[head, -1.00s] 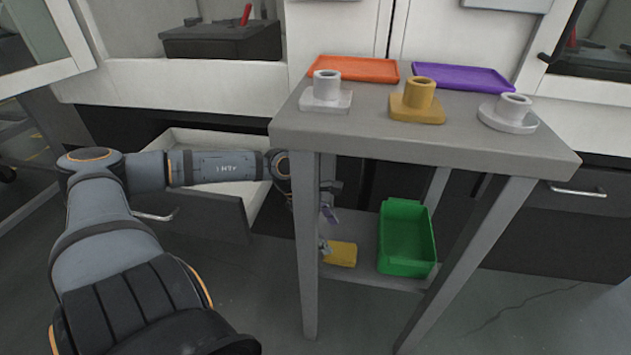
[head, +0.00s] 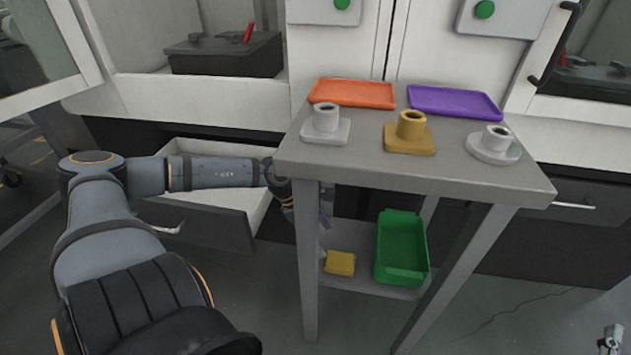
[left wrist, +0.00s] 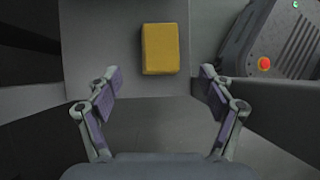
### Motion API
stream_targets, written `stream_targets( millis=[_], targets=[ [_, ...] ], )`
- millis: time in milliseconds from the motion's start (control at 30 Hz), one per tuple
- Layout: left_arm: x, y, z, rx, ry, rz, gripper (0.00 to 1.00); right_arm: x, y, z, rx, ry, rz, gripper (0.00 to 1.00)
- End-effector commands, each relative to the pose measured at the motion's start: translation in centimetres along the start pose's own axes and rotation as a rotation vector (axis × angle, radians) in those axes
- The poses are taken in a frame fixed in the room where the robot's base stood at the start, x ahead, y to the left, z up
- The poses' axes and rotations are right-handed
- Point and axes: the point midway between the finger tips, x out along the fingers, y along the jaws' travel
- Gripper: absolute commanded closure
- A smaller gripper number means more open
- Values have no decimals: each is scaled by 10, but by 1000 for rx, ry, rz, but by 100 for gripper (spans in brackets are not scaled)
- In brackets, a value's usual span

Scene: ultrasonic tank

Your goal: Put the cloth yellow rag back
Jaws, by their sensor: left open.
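The yellow rag (head: 339,263) is a folded block lying flat on the lower shelf of the grey table, left of the green bin. It also shows in the left wrist view (left wrist: 161,48), past the fingertips. My left gripper (left wrist: 160,88) is open and empty, with the rag apart from it and ahead. In the head view my left gripper (head: 325,218) is mostly hidden behind the table's front left leg, above the rag. My right gripper (head: 611,341) shows small at the bottom right corner; its jaws are unclear.
The grey table (head: 350,160) has an orange tray (head: 352,93), a purple tray (head: 455,102) and three pedestal holders on top. The green bin (head: 401,250) stands on the lower shelf. An open drawer (head: 205,220) is behind my left arm.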

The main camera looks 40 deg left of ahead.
Motion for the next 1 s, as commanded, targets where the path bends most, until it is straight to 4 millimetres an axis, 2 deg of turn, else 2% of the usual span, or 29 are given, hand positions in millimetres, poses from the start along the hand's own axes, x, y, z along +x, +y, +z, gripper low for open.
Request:
stream_targets(
  millis=[167, 467, 700, 1000],
  targets=[
    [-6, 0, 1, -1, 1, -1, 19, -13, -1, 48, 17, -213, 0, 65],
    [-16, 0, 1, -2, 0, -1, 19, -55, -5, 124, 41, -586, -8, 65],
    [-24, 0, 2, -1, 0, -1, 19, -106, -10, 171, 59, -884, -20, 65],
    [-32, 0, 1, -1, 0, -1, 19, -184, -18, 207, 83, -1235, -40, 65]
  ],
)
